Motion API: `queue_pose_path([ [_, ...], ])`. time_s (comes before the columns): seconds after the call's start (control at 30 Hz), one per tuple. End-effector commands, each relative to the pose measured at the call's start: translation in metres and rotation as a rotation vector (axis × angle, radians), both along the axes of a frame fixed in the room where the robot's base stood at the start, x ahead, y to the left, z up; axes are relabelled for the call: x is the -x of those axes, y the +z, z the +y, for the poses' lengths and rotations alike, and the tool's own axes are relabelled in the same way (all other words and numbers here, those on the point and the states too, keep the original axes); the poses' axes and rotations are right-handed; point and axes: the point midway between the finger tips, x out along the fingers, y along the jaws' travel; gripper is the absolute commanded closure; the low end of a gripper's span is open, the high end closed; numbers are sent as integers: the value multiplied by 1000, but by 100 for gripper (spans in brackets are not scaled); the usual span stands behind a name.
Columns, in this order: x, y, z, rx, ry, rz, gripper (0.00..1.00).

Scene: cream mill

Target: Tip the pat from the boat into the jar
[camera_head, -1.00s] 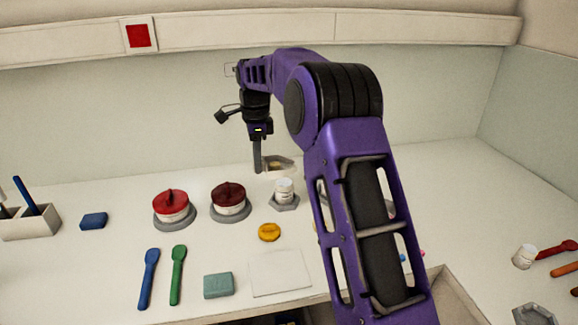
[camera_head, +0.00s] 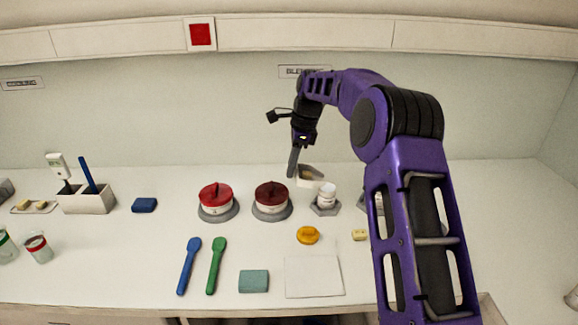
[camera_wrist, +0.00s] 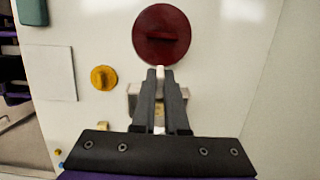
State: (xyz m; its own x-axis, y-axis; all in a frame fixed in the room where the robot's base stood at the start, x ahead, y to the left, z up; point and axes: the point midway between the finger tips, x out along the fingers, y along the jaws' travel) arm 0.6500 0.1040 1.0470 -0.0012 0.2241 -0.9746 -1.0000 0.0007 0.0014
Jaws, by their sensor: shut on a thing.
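My gripper (camera_head: 293,170) is shut on the boat (camera_head: 312,171), a small pale open tray, and holds it above the bench. In the head view the boat looks tilted, its right end lower, above and just left of the white jar (camera_head: 327,190). The jar stands upright and open on a grey hexagonal base (camera_head: 325,210). A brownish-yellow patch shows inside the boat; whether it is the pat is hard to tell.
A dark red-lidded pot (camera_head: 272,198) and a red-lidded pot (camera_head: 216,199) stand to the left. A yellow disc (camera_head: 308,235), a small pale block (camera_head: 359,235) and a white square mat (camera_head: 314,276) lie in front. Blue (camera_head: 189,265) and green (camera_head: 216,265) spoons lie front left.

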Motion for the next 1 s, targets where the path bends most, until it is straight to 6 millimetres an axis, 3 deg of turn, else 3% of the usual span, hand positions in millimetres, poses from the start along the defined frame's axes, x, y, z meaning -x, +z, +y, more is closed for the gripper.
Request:
queue_pose_path([
  [1.0,0,33,-36,-486,-3,-1,100],
])
